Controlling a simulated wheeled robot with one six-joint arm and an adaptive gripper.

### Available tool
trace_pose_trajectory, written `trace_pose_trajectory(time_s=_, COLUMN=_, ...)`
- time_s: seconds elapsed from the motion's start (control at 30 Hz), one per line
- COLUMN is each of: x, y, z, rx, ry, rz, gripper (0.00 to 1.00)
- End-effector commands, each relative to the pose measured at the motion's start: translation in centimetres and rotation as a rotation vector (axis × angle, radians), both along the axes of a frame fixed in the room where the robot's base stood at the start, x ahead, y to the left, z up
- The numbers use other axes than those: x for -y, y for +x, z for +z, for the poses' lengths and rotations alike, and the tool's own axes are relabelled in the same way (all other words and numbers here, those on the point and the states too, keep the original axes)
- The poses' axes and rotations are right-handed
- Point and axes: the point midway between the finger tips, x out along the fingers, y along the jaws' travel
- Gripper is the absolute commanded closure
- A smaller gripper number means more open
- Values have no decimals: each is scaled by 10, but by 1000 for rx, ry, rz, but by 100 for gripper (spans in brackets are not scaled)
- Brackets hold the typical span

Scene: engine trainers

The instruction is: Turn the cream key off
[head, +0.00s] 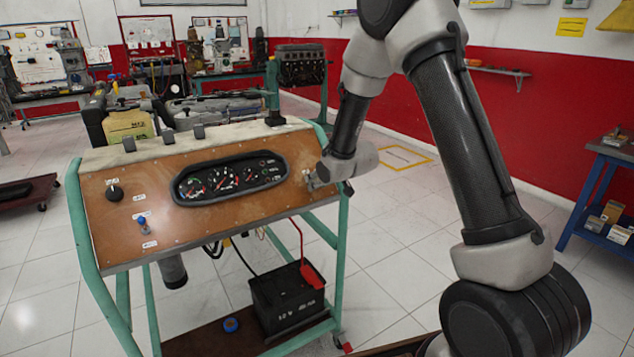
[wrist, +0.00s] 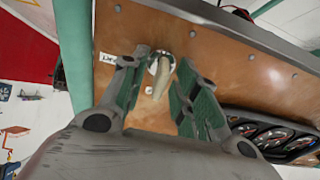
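The cream key (wrist: 160,76) sticks out of a round, light-coloured switch plate on the brown panel (wrist: 225,50) in the wrist view. My gripper (wrist: 158,85) is open, with one green-padded finger on each side of the key. Gaps show between the key and both fingers, so it does not look gripped. In the head view my gripper (head: 312,182) is at the right end of the trainer's panel (head: 140,240), and it hides the key there. A small label (wrist: 106,58), only partly readable, is left of the key.
The gauge cluster (head: 230,180) lies left of my gripper in the head view. A black knob (head: 114,193) and a blue toggle (head: 142,224) are at the panel's left. A black battery (head: 288,298) stands below. Open floor lies right of the trainer.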

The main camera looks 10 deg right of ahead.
Motion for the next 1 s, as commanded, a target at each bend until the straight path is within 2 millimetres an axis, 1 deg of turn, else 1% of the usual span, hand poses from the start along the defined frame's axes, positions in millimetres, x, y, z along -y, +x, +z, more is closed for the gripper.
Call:
trace_pose_trajectory(time_s=0.17, x=8, y=-24, z=21, rx=3, ry=1, rz=-1, gripper=70)
trace_pose_trajectory(time_s=0.3, x=16, y=-48, z=41, rx=3, ry=1, rz=-1, gripper=70)
trace_pose_trajectory(time_s=0.5, x=25, y=-75, z=62, rx=2, ry=0, rz=1, gripper=70)
trace_pose_trajectory(time_s=0.6, x=27, y=-83, z=67, rx=1, ry=0, rz=0, gripper=70)
trace_pose_trajectory(time_s=0.7, x=28, y=-86, z=69, rx=1, ry=0, rz=0, gripper=70)
trace_pose_trajectory(time_s=1.0, x=29, y=-87, z=69, rx=-3, ry=-5, rz=2, gripper=70)
